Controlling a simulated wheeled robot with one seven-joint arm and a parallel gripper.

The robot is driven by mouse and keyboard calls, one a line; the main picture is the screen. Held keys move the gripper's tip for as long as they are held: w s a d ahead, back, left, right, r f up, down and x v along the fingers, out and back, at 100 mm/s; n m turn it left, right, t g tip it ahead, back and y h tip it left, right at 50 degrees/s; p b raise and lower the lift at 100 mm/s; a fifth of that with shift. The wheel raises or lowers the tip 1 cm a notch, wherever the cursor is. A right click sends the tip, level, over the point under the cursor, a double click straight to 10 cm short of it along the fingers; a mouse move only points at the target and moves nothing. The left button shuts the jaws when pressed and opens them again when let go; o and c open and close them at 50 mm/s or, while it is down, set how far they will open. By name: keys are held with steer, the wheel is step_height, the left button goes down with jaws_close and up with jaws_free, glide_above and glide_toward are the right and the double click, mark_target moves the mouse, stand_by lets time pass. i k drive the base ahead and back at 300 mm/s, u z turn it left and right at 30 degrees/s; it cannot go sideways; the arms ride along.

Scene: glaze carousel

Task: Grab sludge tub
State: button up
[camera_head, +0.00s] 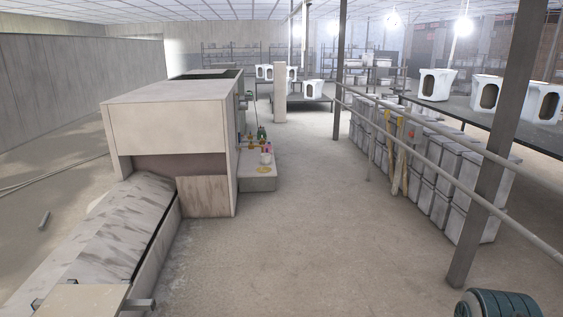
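No tub can be named with certainty as the sludge tub. A small pale bucket-like container (266,157) stands on a low grey ledge (262,184) beside the big beige machine, with a yellowish round patch or disc by it. A dark teal ribbed round object (497,305) is cut off by the bottom edge at the right; I cannot tell if it is a tub or a drum. My gripper is not in view.
The beige machine (170,130) with a sloping stained bed (120,225) fills the left. A post (490,165) and rails stand at the right, before grey bins (440,185) and a table of white ceramic pieces (437,84). The central floor (300,220) is clear.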

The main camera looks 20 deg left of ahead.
mark_target(266, 159)
steer(key=u, duration=0.05)
steer(key=i, duration=3.75)
steer(key=u, duration=0.35)
steer(key=i, duration=1.55)
steer(key=u, duration=0.45)
steer(key=i, duration=1.6)
steer(key=u, duration=0.7)
steer(key=i, duration=1.85)
steer(key=u, duration=0.25)
